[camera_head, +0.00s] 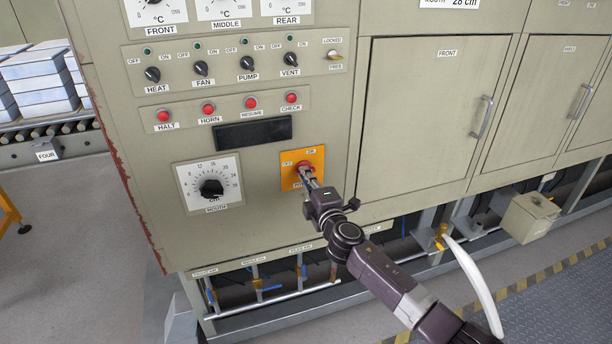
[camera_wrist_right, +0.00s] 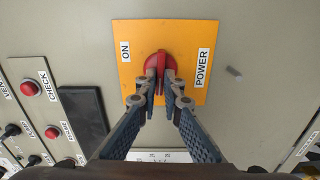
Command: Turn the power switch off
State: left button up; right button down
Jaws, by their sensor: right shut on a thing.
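The power switch is a red knob (camera_wrist_right: 158,66) on an orange plate (camera_wrist_right: 188,40); it also shows in the head view, where the knob (camera_head: 304,170) sits on the plate (camera_head: 317,158) low on the furnace panel. My right gripper (camera_wrist_right: 161,80) is shut on the red knob, one finger on each side. In the head view my right gripper (camera_head: 305,174) reaches it from the lower right. In the wrist view the knob's grip runs up and down, with the ON label to its left and POWER to its right. The fingers hide its lower part. My left gripper is not in view.
A black mouth dial (camera_head: 211,188) is left of the plate. Red buttons (camera_head: 251,103) and a row of small knobs (camera_head: 247,76) are above. Closed furnace doors (camera_head: 425,120) with handles stand to the right. A grey box (camera_head: 528,218) sits low at the right.

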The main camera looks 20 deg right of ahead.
jog(key=shift+f+n, duration=0.1)
jog(key=shift+n, duration=0.3)
jog(key=c, duration=2.1)
grip_release()
jog(key=s, duration=1.2)
jog(key=shift+d, duration=0.25)
